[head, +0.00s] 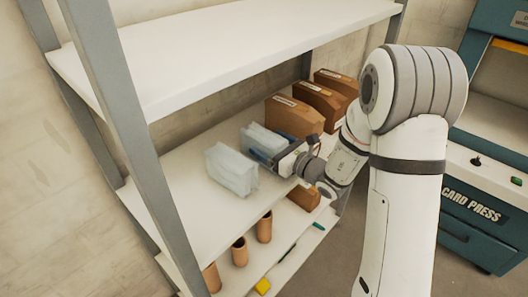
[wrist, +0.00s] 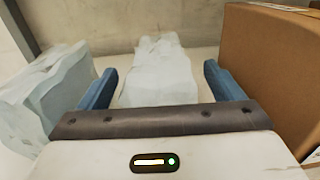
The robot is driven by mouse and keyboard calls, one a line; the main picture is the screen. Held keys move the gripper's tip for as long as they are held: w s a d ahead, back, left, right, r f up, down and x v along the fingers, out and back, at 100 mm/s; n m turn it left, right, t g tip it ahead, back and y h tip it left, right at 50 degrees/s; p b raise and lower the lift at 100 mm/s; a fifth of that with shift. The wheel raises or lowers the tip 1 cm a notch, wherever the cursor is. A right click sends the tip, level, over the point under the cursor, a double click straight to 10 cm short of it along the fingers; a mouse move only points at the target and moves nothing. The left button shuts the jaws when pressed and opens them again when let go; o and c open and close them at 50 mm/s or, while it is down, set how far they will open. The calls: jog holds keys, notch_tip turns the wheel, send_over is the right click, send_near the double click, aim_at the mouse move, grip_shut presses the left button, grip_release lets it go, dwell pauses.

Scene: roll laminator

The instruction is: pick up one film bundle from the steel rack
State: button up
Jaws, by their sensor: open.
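Two pale, translucent film bundles stand on the middle shelf of the steel rack (head: 172,205). The left film bundle (head: 231,170) stands apart from my gripper; in the wrist view it shows at the left (wrist: 48,88), outside the left finger. The other film bundle (head: 262,138) is in front of my gripper (head: 272,156). In the wrist view this bundle (wrist: 160,72) lies between and beyond the two blue fingers (wrist: 160,88). The fingers are spread, with visible gaps to the bundle on both sides. Its lower near part is hidden by the gripper body.
Several brown cardboard boxes (head: 294,116) stand right of the bundles; one box (wrist: 268,70) is close beside the right finger. An upper shelf (head: 225,50) overhangs, and a grey upright (head: 125,120) stands at left. Brown cylinders (head: 239,251) stand below. A card press (head: 485,190) is at right.

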jog(key=shift+c, duration=0.2)
jog(key=c, duration=1)
